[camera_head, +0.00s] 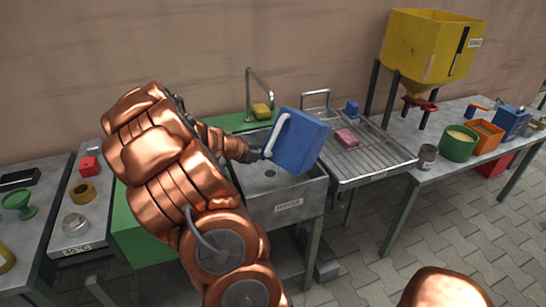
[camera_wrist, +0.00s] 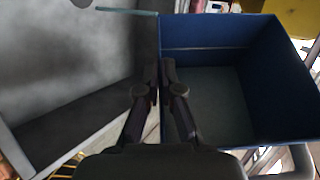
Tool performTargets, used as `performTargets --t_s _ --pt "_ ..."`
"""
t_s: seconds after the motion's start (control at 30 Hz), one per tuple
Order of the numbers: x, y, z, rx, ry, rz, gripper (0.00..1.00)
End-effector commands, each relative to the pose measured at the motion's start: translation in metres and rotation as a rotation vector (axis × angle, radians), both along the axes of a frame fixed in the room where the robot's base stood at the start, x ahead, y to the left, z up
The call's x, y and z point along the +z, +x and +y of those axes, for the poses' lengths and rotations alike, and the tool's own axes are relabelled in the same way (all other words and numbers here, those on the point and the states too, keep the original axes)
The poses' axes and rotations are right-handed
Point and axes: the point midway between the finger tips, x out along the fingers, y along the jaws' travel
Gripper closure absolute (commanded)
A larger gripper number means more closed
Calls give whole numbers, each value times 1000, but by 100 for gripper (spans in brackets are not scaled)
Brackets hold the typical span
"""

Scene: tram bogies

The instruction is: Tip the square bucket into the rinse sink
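The blue square bucket (camera_head: 300,141) with a white handle is held over the steel rinse sink (camera_head: 262,210) and looks tilted in the head view. My gripper (camera_head: 262,152) is at its left side. In the wrist view, the fingers of my gripper (camera_wrist: 161,82) close on the left wall of the bucket (camera_wrist: 275,75), with its open top facing the camera. A greyish bottom shows inside; I cannot tell whether it holds liquid. The basin of the sink (camera_wrist: 80,75) lies to the left of the bucket. My arm hides part of the sink's left side in the head view.
A tap (camera_head: 248,95) and yellow sponge (camera_head: 261,111) are behind the sink. A wire drying rack (camera_head: 385,158) with a pink sponge (camera_head: 346,137) adjoins it on the right. A yellow hopper (camera_head: 425,50) stands farther right. Benches with small items flank both sides.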

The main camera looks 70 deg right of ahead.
Motion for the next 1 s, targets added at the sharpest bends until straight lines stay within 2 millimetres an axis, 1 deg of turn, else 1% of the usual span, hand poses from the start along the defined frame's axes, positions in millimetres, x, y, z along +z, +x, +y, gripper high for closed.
performTargets --t_s 1.0 --pt "0 3 -1 1 13 65 100"
